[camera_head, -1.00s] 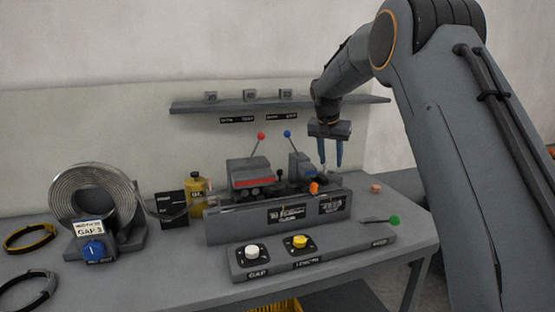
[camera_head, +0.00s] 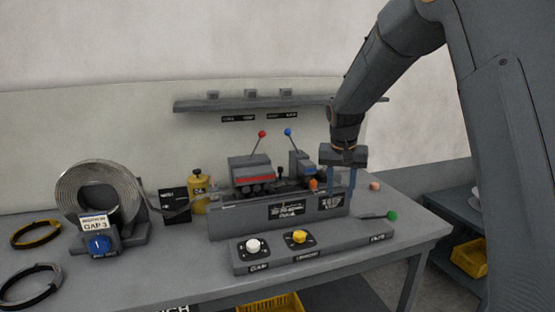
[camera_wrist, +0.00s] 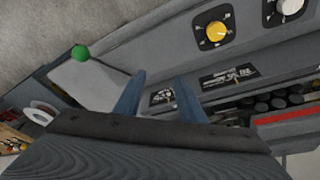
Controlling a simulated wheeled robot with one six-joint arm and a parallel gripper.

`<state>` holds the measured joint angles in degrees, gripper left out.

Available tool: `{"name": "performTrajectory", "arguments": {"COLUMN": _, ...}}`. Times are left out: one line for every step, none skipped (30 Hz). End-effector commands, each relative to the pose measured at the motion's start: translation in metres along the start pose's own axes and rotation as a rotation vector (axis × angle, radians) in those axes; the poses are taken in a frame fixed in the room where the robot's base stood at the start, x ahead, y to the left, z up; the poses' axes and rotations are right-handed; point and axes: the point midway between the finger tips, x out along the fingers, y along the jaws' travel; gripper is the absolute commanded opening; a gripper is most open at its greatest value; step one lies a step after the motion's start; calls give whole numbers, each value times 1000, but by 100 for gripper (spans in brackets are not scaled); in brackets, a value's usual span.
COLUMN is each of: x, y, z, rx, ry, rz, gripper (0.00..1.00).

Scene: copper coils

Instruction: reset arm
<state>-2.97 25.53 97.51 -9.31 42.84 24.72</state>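My gripper (camera_head: 340,181) hangs fingers-down in front of the right end of the grey machine (camera_head: 225,222) on the workbench. Its two blue fingers stand apart with nothing between them, and they also show in the wrist view (camera_wrist: 160,98). The machine has a red-knobbed lever (camera_head: 262,134) and a blue-knobbed lever (camera_head: 288,132). A control panel with a white knob (camera_head: 253,246) and a yellow knob (camera_head: 299,237) lies in front of it. A green-knobbed lever (camera_head: 391,216) is at the panel's right end.
A wall shelf (camera_head: 235,105) runs above the machine. A yellow crate (camera_head: 468,258) sits on a rack at right.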

Motion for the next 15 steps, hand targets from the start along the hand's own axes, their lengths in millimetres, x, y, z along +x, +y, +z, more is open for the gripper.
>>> {"name": "performTrajectory", "arguments": {"x": -1, "y": 9, "z": 26, "rx": -23, "ry": -18, "rz": -5, "gripper": 36}}
{"name": "performTrajectory", "arguments": {"x": 0, "y": 13, "z": 42, "rx": -39, "ry": -27, "rz": -10, "gripper": 36}}
{"name": "performTrajectory", "arguments": {"x": 1, "y": 20, "z": 64, "rx": -61, "ry": -40, "rz": -17, "gripper": 36}}
{"name": "performTrajectory", "arguments": {"x": 2, "y": 25, "z": 81, "rx": -79, "ry": -50, "rz": -21, "gripper": 36}}
{"name": "performTrajectory", "arguments": {"x": 2, "y": 30, "z": 98, "rx": -94, "ry": -59, "rz": -27, "gripper": 36}}
{"name": "performTrajectory", "arguments": {"x": 3, "y": 37, "z": 121, "rx": -115, "ry": -72, "rz": -33, "gripper": 36}}
{"name": "performTrajectory", "arguments": {"x": 3, "y": 42, "z": 139, "rx": -131, "ry": -80, "rz": -37, "gripper": 36}}
{"name": "performTrajectory", "arguments": {"x": 4, "y": 47, "z": 157, "rx": -145, "ry": -90, "rz": -42, "gripper": 36}}
{"name": "performTrajectory", "arguments": {"x": 5, "y": 53, "z": 181, "rx": -164, "ry": -101, "rz": -48, "gripper": 36}}
{"name": "performTrajectory", "arguments": {"x": 5, "y": 58, "z": 198, "rx": -178, "ry": -108, "rz": -52, "gripper": 36}}
{"name": "performTrajectory", "arguments": {"x": 5, "y": 62, "z": 214, "rx": -192, "ry": -116, "rz": -56, "gripper": 36}}
{"name": "performTrajectory", "arguments": {"x": 6, "y": 68, "z": 235, "rx": -207, "ry": -124, "rz": -61, "gripper": 36}}
{"name": "performTrajectory", "arguments": {"x": 6, "y": 72, "z": 249, "rx": -217, "ry": -131, "rz": -64, "gripper": 36}}
{"name": "performTrajectory", "arguments": {"x": 6, "y": 75, "z": 262, "rx": -228, "ry": -135, "rz": -67, "gripper": 36}}
{"name": "performTrajectory", "arguments": {"x": 7, "y": 80, "z": 278, "rx": -238, "ry": -143, "rz": -70, "gripper": 36}}
